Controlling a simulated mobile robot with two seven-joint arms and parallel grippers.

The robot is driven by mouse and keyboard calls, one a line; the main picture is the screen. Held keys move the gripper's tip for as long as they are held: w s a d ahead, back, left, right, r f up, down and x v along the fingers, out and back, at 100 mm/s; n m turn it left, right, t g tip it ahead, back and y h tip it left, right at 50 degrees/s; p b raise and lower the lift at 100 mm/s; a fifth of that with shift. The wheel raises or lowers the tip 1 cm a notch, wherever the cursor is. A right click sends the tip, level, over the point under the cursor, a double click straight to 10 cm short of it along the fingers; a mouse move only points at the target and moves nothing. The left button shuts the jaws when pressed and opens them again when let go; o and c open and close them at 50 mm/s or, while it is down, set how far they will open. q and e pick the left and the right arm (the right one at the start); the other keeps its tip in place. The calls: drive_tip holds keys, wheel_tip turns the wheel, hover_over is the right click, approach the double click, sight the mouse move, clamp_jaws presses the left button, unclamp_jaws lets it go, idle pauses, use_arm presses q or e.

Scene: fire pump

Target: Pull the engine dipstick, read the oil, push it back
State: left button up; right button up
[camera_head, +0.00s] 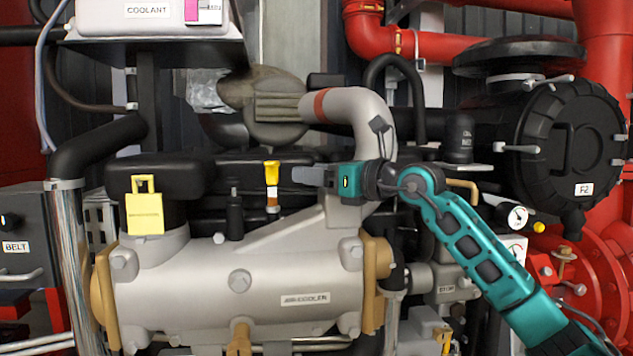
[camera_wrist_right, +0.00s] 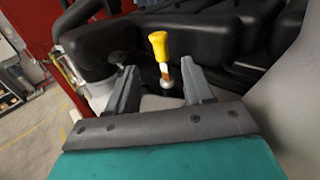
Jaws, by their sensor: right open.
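The engine dipstick has a yellow handle (camera_head: 271,173) with an orange and white band below it, and stands upright in its tube on the engine. In the right wrist view the dipstick handle (camera_wrist_right: 158,45) shows beyond and between the fingers. My right gripper (camera_head: 300,175) comes in from the right and points left, its fingertips just right of the handle. In the right wrist view my right gripper (camera_wrist_right: 160,84) is open, with nothing between its fingers that I can see it touch. My left gripper is not in view.
A yellow tag (camera_head: 144,212) hangs at the left of the engine. The grey air cooler (camera_head: 240,282) lies in front, below the dipstick. A curved grey pipe (camera_head: 360,110) rises behind my right gripper. A black round housing (camera_head: 570,145) stands at the right.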

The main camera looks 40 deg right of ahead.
sight(277, 170)
wheel_tip(277, 170, up, 5)
drive_tip(key=a+n+g+p, duration=0.1)
drive_tip(key=a+g+p, duration=0.15)
drive_tip(key=p, duration=0.25)
drive_tip(key=shift+m+g+h, duration=0.5)
drive_tip(key=shift+g, duration=0.45)
drive_tip(key=p+x, duration=0.2)
drive_tip(key=x, duration=0.2)
drive_tip(key=d+p+x, duration=0.1)
drive_tip(key=p+x, duration=0.1)
drive_tip(key=x, duration=0.2)
drive_tip(key=d+f+p+x, duration=0.1)
drive_tip(key=p+x, duration=0.1)
drive_tip(key=x, duration=0.1)
drive_tip(key=shift+w+d+f, duration=0.1)
drive_tip(key=shift+w+f, duration=0.05)
drive_tip(key=shift+w, duration=0.3)
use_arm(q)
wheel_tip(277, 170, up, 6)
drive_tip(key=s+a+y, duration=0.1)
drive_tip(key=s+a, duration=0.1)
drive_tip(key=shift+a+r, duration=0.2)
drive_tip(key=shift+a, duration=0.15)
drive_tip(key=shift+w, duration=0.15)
use_arm(e)
drive_tip(key=shift+c, duration=0.5)
